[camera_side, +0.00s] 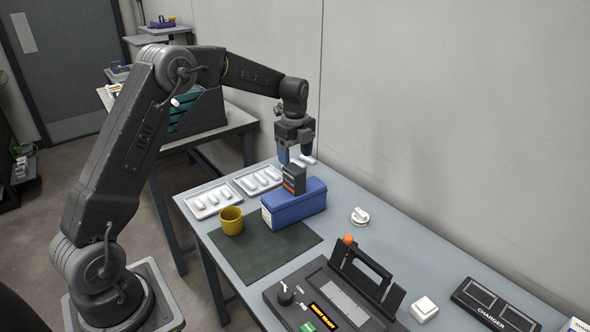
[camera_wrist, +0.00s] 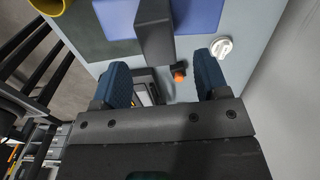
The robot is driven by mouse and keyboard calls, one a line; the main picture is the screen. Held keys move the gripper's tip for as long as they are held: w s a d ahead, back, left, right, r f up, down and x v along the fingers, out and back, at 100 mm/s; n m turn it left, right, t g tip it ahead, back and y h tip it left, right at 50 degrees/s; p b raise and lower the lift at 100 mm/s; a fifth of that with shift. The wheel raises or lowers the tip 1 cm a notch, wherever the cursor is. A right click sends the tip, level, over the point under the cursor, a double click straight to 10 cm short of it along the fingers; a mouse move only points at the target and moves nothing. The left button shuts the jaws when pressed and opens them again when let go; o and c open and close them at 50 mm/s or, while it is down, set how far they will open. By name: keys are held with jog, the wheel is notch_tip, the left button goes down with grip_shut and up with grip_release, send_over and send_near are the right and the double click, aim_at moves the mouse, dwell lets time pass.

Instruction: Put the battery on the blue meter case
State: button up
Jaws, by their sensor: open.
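The battery (camera_side: 293,179), a dark block with an orange-marked label, stands upright on top of the blue meter case (camera_side: 306,204). In the wrist view the battery (camera_wrist: 155,32) is a dark block against the blue case (camera_wrist: 198,15). My gripper (camera_side: 296,160) is just above the battery, with its blue fingers apart. In the wrist view my gripper (camera_wrist: 160,64) is open, and a gap shows between each finger and the battery. Nothing is held between the fingers. The battery's underside is hidden.
A yellow cup (camera_side: 231,221) stands on the dark mat (camera_side: 262,255) left of the case. Two white trays (camera_side: 198,213) hold several white pieces. A white knob (camera_side: 360,216) is right of the case. The splicer (camera_side: 288,292), a white block (camera_side: 424,309) and charger (camera_side: 497,302) are nearer.

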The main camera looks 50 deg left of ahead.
aim_at(295, 168)
notch_tip(295, 168, up, 3)
jog(key=shift+r, duration=0.15)
jog(key=s+d+r+n+t, duration=0.3)
jog(key=s+d+r+n, duration=0.6)
jog(key=s+d+r, duration=0.4)
jog(key=s+d+f+n+t, duration=0.1)
jog(key=s+n, duration=0.3)
jog(key=s, duration=0.4)
jog(key=s+d+f+n+t, duration=0.1)
jog(key=s+d+f+n, duration=0.2)
jog(key=s, duration=0.6)
jog(key=shift+s+f+n+t, duration=0.2)
jog(key=shift+n+t, duration=0.1)
jog(key=shift+n, duration=0.7)
